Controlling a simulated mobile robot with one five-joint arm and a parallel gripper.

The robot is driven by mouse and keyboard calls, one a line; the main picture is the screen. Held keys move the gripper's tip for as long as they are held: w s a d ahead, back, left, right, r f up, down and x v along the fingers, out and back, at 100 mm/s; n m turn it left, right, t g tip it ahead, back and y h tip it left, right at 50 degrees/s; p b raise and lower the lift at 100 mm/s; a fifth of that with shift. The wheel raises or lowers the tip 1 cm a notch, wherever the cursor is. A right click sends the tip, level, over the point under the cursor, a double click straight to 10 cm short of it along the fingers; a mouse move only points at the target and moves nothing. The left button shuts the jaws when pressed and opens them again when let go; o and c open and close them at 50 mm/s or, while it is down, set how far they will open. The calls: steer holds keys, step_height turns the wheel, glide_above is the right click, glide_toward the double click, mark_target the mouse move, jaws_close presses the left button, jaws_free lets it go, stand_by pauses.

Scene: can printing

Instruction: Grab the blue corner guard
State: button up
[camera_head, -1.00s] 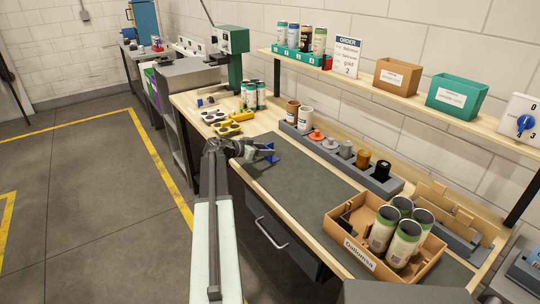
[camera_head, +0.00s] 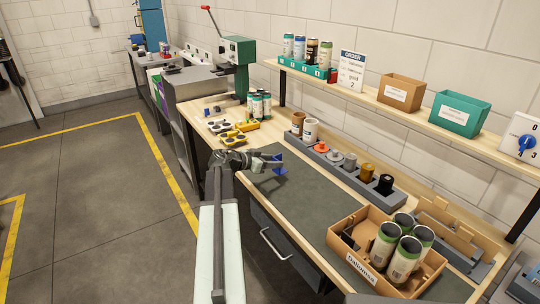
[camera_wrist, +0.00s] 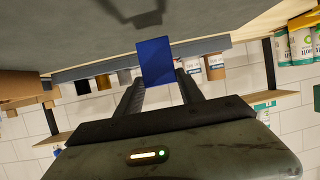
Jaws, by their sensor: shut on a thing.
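The blue corner guard (camera_head: 280,170) is between the fingertips of my gripper (camera_head: 272,164), over the near-left part of the dark green work mat (camera_head: 330,208). In the wrist view the guard (camera_wrist: 157,62) shows as a flat blue face. The two dark fingers of my gripper (camera_wrist: 160,88) are shut on it, one on each side. The guard stands out past the fingertips. I cannot tell exactly how far it is above the mat.
A cardboard tray (camera_head: 362,262) with several cans stands at the front right of the bench. A grey holder (camera_head: 338,165) with coloured plugs runs along the back. A shelf (camera_head: 400,108) hangs above.

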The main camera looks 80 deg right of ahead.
steer(key=s+a, duration=0.3)
steer(key=a, duration=0.6)
steer(key=shift+s+a+r+p, duration=0.2)
steer(key=shift+a+r+p, duration=0.15)
steer(key=shift+r, duration=0.1)
